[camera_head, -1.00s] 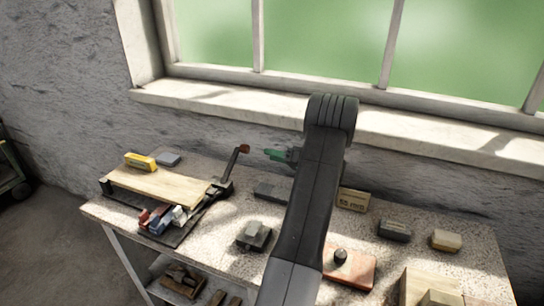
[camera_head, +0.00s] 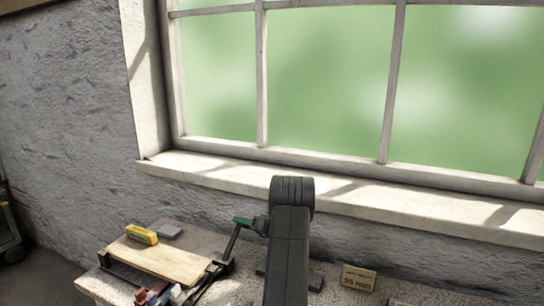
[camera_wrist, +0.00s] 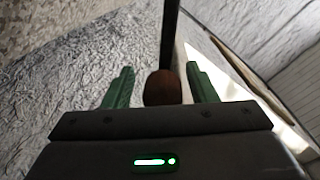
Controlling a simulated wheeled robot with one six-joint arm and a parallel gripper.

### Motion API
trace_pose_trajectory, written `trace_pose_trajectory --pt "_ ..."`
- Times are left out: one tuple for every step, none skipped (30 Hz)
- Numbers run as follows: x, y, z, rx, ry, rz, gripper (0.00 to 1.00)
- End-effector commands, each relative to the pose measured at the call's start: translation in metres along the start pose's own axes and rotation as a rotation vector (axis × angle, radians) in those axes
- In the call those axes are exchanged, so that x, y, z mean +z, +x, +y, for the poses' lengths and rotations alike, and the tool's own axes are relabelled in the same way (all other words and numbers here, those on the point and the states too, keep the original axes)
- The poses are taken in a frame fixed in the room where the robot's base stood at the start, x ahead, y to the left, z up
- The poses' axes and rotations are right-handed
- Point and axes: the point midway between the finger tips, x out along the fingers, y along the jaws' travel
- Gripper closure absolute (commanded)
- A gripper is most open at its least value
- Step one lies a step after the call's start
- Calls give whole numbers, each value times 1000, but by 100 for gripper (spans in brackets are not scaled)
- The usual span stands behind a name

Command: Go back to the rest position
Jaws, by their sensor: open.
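My gripper (camera_wrist: 161,88) is open in the wrist view, its two green fingers spread. A rounded reddish-brown knob (camera_wrist: 163,87) shows between the fingers with a gap on each side; I cannot tell how deep it sits between them. A dark bar (camera_wrist: 170,35) rises behind it. In the head view, a green finger of my gripper (camera_head: 243,221) is at the upper end of a tilted dark lever (camera_head: 232,243), whose knob is hidden there. My dark arm stands in front of the bench's middle.
The lever rises beside a wooden board (camera_head: 160,260) on the bench (camera_head: 100,287). A yellow block (camera_head: 141,235) and a grey block (camera_head: 169,231) are at its back. A "55 mm" sign (camera_head: 358,279) stands right of my arm. The window sill (camera_head: 330,198) runs behind.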

Motion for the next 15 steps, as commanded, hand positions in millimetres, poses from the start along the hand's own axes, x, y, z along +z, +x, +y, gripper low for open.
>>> trace_pose_trajectory --pt "0 5 -1 -1 0 -1 48" --pt "0 7 0 0 0 0 48" --pt "0 9 0 0 0 0 48" --pt "0 8 -1 1 -5 1 48" --pt "0 8 -1 1 -11 2 48" --pt "0 8 -2 1 -15 2 48" --pt "-1 8 -3 1 -17 2 48" --pt "-1 8 -3 1 -18 2 48" --pt "-1 8 -3 1 -19 2 48" --pt "-1 8 -3 1 -19 2 48" --pt "-1 8 -3 1 -19 1 48" --pt "-1 8 -3 1 -18 1 48" --pt "0 8 -3 1 -18 1 48" --pt "0 8 -3 0 -18 1 48" --pt "0 8 -3 1 -18 1 48"
